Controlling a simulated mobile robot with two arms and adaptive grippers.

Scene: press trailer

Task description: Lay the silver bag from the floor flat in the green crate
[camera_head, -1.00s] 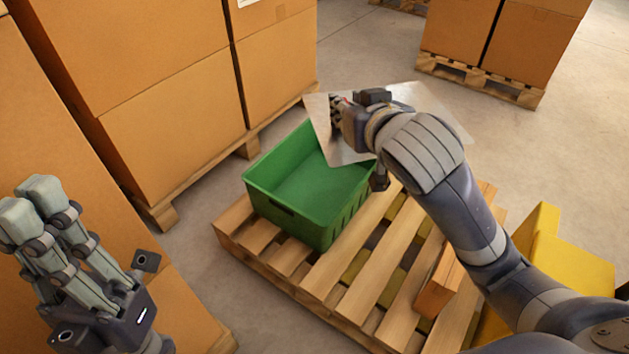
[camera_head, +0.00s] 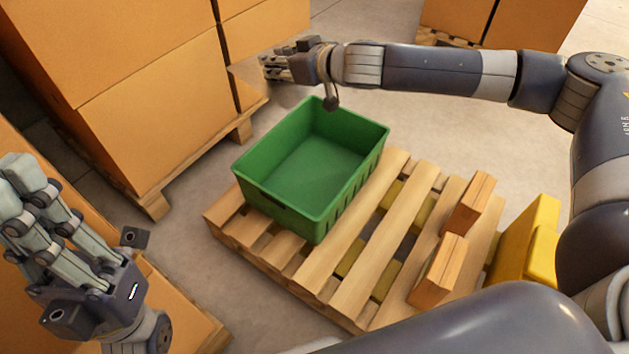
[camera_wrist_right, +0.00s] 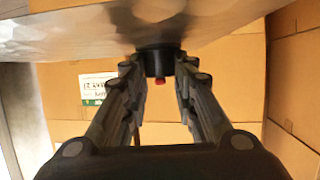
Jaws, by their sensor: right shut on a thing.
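The green crate (camera_head: 258,197) stands upright on a wooden pallet, its visible floor bare. My right gripper (camera_head: 272,68) is beyond the crate's far left rim, in front of the stacked boxes. In the right wrist view the silver bag (camera_wrist_right: 75,35) spans the top as a shiny sheet. My right gripper (camera_wrist_right: 160,65) is shut at its edge, where a dark round piece with a red tip shows between the fingers.
The pallet (camera_head: 372,240) has bare slats right of the crate, with wooden blocks (camera_head: 440,270) upright on it. Stacked cardboard boxes (camera_head: 150,100) stand close on the left. A yellow object (camera_head: 525,240) is at the right. Floor (camera_head: 430,115) is open beyond the pallet.

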